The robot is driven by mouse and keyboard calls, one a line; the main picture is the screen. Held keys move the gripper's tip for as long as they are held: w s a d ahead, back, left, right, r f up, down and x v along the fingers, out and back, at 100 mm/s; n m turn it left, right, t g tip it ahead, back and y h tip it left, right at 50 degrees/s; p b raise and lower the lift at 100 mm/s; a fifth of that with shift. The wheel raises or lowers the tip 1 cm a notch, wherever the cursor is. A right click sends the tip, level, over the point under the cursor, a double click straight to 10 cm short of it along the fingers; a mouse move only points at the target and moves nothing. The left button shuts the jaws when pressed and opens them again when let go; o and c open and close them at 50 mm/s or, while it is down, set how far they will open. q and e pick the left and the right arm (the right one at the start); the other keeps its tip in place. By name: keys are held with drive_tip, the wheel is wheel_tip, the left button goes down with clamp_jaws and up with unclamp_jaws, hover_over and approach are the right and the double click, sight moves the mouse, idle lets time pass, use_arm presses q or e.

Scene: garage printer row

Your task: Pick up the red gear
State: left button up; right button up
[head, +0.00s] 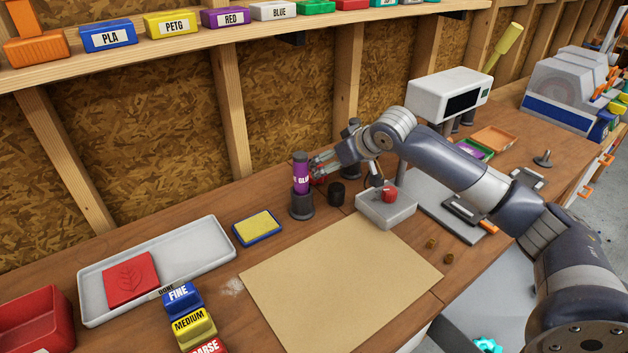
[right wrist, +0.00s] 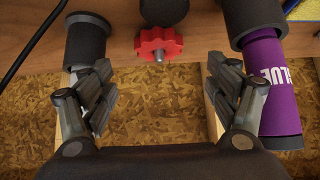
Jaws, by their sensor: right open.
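The red gear (right wrist: 158,43) shows in the right wrist view near the top, toothed, with a short metal pin at its middle. In the head view only a bit of red (head: 319,181) shows below the fingers, beside the purple glue stick; most of it is hidden. My right gripper (head: 322,164) is open, with its fingers apart and nothing between them. In the right wrist view the gripper (right wrist: 158,82) has its fingers on either side of the gear's column, and the gear lies just beyond the tips. My left gripper is not in view.
The purple glue stick (head: 301,175) stands in a dark holder close to the right gripper. A black cup (head: 336,193) is beside it. A grey box (head: 386,210) with a red knob stands under my right arm. The brown mat (head: 340,275) is clear. The wall is close behind.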

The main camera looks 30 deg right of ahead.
sight(317, 169)
drive_tip(key=p+x, duration=0.1)
drive_tip(key=x, duration=0.8)
drive_tip(key=shift+w+f+p, duration=0.25)
drive_tip(key=shift+w+p, duration=0.05)
drive_tip(key=c, duration=1.1)
